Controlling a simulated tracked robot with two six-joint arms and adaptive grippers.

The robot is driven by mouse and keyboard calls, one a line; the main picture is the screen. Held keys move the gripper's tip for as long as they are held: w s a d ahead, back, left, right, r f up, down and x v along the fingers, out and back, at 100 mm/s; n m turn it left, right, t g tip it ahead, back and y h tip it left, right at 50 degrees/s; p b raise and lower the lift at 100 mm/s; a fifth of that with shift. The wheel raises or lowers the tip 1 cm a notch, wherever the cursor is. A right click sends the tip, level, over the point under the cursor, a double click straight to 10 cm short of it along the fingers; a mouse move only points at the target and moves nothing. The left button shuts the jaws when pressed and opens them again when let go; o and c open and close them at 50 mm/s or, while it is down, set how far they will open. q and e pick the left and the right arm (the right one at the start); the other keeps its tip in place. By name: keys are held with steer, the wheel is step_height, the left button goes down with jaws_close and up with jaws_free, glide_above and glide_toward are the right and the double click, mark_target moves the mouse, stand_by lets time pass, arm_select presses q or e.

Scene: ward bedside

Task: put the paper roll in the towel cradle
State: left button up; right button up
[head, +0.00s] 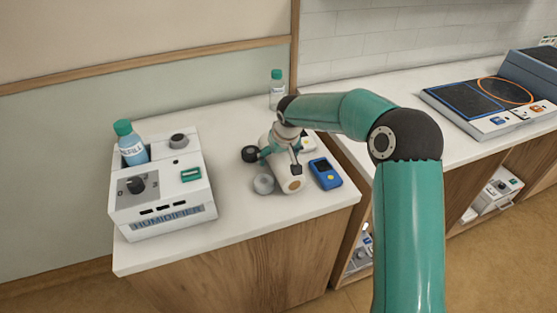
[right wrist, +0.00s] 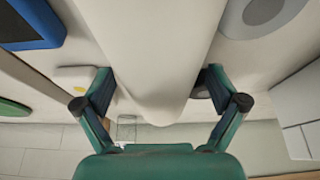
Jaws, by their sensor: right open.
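The paper roll (head: 292,184) is a white cylinder with a brown core at its near end. It lies on the white bedside counter (head: 240,207). My right gripper (head: 281,160) is over the roll, with its fingers spread on either side. In the right wrist view the roll (right wrist: 158,45) runs between the two open fingers of the gripper (right wrist: 159,82). Both fingers look apart from it. The gripper and forearm hide part of the roll in the head view. I cannot make out a towel cradle. My left gripper is out of view.
A humidifier (head: 165,206) holding a blue bottle (head: 131,146) stands at left. A clear bottle (head: 277,92) stands behind. The front counter is clear.

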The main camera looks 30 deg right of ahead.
steer(key=c, duration=1.6)
steer(key=shift+o, duration=0.2)
